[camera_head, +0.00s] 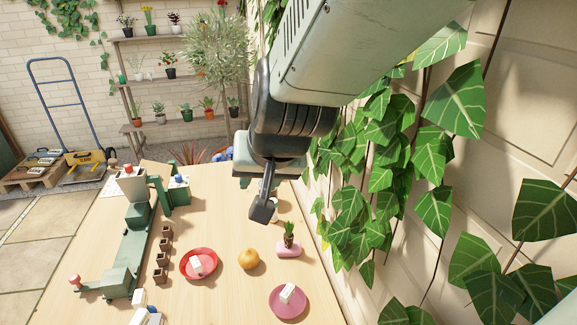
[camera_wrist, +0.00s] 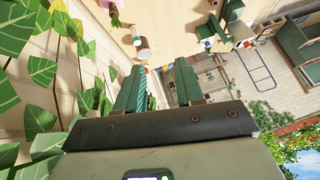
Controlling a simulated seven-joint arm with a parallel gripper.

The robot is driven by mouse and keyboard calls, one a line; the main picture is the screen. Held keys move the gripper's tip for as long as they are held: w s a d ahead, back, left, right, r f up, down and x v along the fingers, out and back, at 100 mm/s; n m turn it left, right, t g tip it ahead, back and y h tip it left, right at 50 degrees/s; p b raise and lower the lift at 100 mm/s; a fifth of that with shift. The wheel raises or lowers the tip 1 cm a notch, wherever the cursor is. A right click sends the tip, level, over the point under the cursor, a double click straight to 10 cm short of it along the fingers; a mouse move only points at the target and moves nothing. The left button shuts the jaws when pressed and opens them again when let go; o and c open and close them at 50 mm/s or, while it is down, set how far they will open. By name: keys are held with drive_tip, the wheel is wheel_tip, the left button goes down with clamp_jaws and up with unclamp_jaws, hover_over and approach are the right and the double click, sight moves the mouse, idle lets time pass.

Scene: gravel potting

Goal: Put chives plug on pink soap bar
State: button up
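The chives plug (camera_head: 289,235), a small dark brown plug with green shoots, stands upright on the pink soap bar (camera_head: 289,251) on the right side of the table. The two appear to touch. My gripper (camera_head: 264,207) is above the table, up and to the left of the plug in the head view, and apart from it. In the wrist view my gripper (camera_wrist: 161,82) shows two green fingers spread with an empty gap between them. The pink soap bar (camera_wrist: 107,13) is partly visible at the top edge of the wrist view.
A red plate (camera_head: 210,272) and a pink plate (camera_head: 275,305) each hold a white block. An orange round fruit (camera_head: 249,259) sits between them. Several brown pots (camera_head: 163,259) line up beside a green machine (camera_head: 125,262). Ivy (camera_head: 370,190) hangs along the right wall.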

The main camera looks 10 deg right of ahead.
drive_tip(key=s+d+r, duration=0.2)
drive_tip(key=s+r, duration=0.2)
drive_tip(key=s, duration=0.3)
drive_tip(key=s+d+r+n+g+h, duration=0.1)
drive_tip(key=s+d+r, duration=0.2)
drive_tip(key=s, duration=0.5)
drive_tip(key=shift+s+d+r+n+h, duration=0.15)
drive_tip(key=shift+d+r+n+h, duration=0.2)
drive_tip(key=shift+r, duration=0.1)
